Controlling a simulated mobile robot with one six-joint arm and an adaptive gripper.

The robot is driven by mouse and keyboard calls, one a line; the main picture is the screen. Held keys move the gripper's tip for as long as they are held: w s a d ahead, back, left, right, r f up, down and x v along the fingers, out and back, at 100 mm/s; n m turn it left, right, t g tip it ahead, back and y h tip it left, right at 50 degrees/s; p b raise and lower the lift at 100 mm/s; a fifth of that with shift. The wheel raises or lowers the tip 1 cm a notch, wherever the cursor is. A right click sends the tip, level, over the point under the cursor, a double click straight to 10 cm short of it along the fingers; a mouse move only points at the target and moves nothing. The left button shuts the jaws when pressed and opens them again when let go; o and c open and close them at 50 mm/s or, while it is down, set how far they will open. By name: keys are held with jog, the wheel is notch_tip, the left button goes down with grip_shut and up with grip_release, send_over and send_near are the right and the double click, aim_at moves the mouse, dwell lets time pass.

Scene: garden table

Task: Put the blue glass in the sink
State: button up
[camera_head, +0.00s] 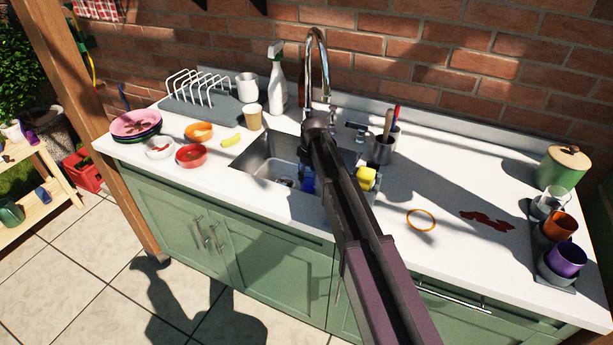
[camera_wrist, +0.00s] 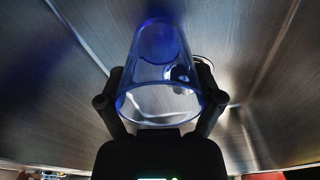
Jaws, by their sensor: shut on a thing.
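In the wrist view the blue glass (camera_wrist: 158,65) is a clear tumbler tinted blue, with its round end toward the camera. My gripper (camera_wrist: 160,95) is shut on it, one finger on each side. Metal sink walls surround the glass in that view, so it is held inside the basin; whether it touches the bottom I cannot tell. In the head view the sink (camera_head: 262,153) is a steel basin in the white counter. My arm crosses in front of it and hides its right part. A bit of blue (camera_head: 308,180) shows beside my arm there.
A chrome faucet (camera_head: 318,60) rises behind the basin. A yellow sponge (camera_head: 367,176) sits at the basin's right side. A utensil holder (camera_head: 382,150) stands behind it. Bowls, including a red one (camera_head: 191,155), stand left. Cups (camera_head: 566,258) stand on a tray at the far right.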

jog(key=shift+s+f, duration=0.2)
jog(key=shift+f, duration=0.35)
jog(key=shift+f+b, duration=0.2)
jog(key=shift+b, duration=0.25)
jog(key=o, duration=1)
jog(key=shift+r, duration=0.25)
notch_tip(320, 180, up, 7)
jog(key=p, duration=0.8)
jog(key=shift+s+d+r, duration=0.2)
jog(key=shift+d, duration=0.15)
